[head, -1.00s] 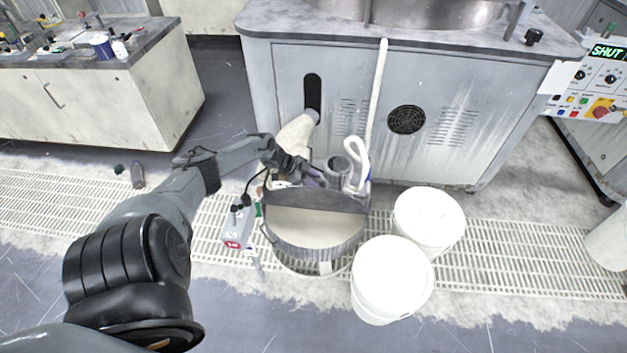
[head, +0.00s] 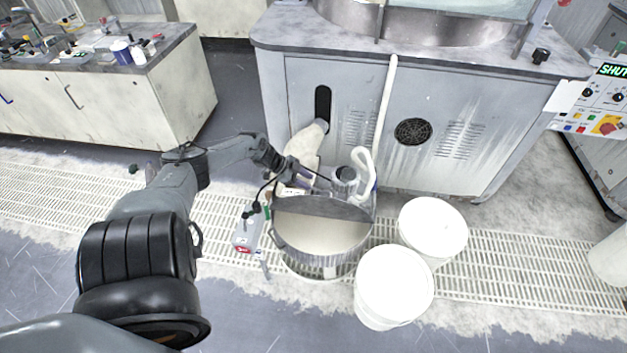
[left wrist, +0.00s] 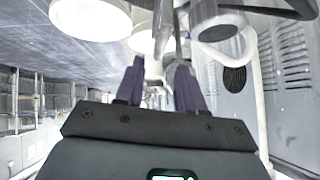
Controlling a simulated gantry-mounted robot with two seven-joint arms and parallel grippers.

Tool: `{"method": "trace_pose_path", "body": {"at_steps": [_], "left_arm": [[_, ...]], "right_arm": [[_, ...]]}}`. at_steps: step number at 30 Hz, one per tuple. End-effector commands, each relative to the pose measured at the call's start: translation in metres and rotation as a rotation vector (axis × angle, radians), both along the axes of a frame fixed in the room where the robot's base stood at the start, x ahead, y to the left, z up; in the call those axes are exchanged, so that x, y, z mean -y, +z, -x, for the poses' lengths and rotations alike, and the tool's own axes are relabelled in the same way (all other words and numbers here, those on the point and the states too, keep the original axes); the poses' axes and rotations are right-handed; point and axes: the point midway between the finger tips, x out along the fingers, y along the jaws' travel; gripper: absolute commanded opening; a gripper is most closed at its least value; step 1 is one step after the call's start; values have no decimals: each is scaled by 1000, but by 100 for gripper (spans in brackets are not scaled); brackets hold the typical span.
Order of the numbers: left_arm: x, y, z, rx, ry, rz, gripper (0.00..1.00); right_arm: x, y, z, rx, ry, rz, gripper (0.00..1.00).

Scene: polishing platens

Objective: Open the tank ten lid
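A round tank (head: 284,246) stands on the floor grating in the head view, with pale slurry showing in its front part. A dark grey half-round plate (head: 325,208), seemingly its lid, crosses it behind the slurry; its exact tilt is unclear. My left gripper (head: 309,178) is behind the plate, left of a grey cylindrical motor (head: 345,178). In the left wrist view, the left gripper's purple fingers (left wrist: 155,78) are apart with no clear hold on anything. The motor also shows there (left wrist: 218,24). Whether the fingers touch the plate is hidden. My right gripper is out of view.
Two white buckets (head: 394,283) (head: 433,228) stand right of the tank. A small grey box (head: 247,230) is at its left. A white hose (head: 363,170) curves beside the motor. The machine cabinet (head: 440,115) stands behind. Floor in front is clear.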

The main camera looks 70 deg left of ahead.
Motion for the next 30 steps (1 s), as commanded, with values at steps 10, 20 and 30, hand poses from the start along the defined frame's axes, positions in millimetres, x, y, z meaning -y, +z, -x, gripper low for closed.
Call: {"method": "trace_pose_path", "body": {"at_steps": [10, 20, 30], "left_arm": [[-5, 16, 16, 1, -1, 0, 38], [-5, 15, 16, 0, -1, -1, 38], [50, -26, 8, -54, -47, -41, 38]], "right_arm": [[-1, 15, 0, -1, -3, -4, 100], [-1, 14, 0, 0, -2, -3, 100], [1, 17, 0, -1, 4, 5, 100]]}}
